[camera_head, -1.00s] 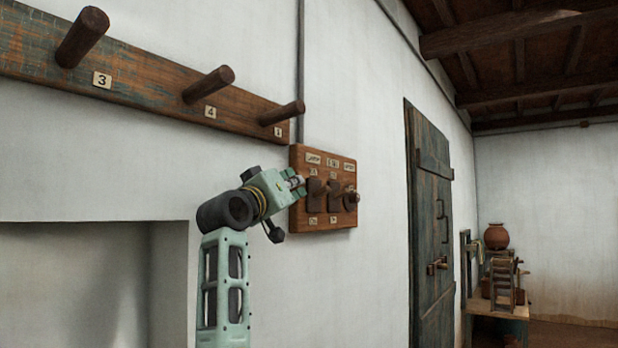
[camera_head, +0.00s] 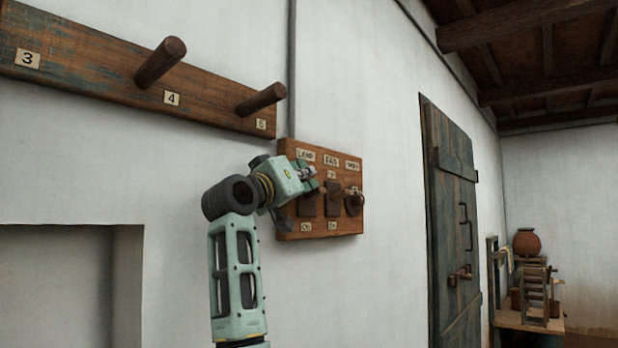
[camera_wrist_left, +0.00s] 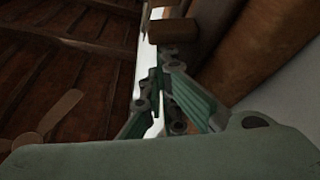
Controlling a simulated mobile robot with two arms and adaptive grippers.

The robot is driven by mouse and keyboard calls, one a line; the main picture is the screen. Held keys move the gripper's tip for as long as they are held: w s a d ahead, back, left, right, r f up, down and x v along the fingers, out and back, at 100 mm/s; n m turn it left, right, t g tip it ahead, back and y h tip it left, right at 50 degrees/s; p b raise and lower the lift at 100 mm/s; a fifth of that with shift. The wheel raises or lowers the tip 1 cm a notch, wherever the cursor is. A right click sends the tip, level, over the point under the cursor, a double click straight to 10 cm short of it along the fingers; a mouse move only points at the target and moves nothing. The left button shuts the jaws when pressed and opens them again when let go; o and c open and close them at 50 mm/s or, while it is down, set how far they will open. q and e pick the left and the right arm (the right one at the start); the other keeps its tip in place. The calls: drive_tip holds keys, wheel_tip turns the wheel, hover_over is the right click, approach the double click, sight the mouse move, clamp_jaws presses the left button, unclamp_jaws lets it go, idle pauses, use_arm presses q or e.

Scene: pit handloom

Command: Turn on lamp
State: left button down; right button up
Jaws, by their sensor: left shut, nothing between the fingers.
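A wooden switch panel (camera_head: 343,226) is on the white wall, with labels reading LAMP (camera_head: 305,155) and FAN (camera_head: 331,160). The dark lamp switch (camera_head: 307,207) is under the LAMP label, partly hidden by my left gripper (camera_head: 312,178). The fan switch (camera_head: 333,205) is beside it and a round knob (camera_head: 355,203) is at the right. My left gripper is shut and empty, in front of the lamp switch's upper part; I cannot tell if it touches. In the left wrist view a brown block (camera_wrist_left: 173,31) is just beyond the fingers. My right gripper is not in view.
A peg rail (camera_head: 100,80) with thick pegs runs along the wall at upper left. A recess (camera_head: 60,285) is below it. A dark wooden door (camera_head: 450,220) is right of the panel. A table (camera_head: 515,318) with a clay pot (camera_head: 526,242) stands farther back.

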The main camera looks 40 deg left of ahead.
use_arm(q)
drive_tip(key=d+m+h, duration=0.1)
drive_tip(key=m, duration=0.2)
drive_tip(key=f+m+h+p, duration=0.1)
drive_tip(key=m+h, duration=0.1)
drive_tip(key=m, duration=0.2)
drive_tip(key=d+f+m+h, duration=0.1)
drive_tip(key=m+h, duration=0.1)
drive_tip(key=m, duration=0.2)
drive_tip(key=shift+s+d+f, duration=0.15)
drive_tip(key=shift+s+d, duration=0.2)
drive_tip(key=shift+s, duration=0.05)
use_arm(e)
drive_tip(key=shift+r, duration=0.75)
use_arm(q)
drive_tip(key=shift+d+f, duration=0.1)
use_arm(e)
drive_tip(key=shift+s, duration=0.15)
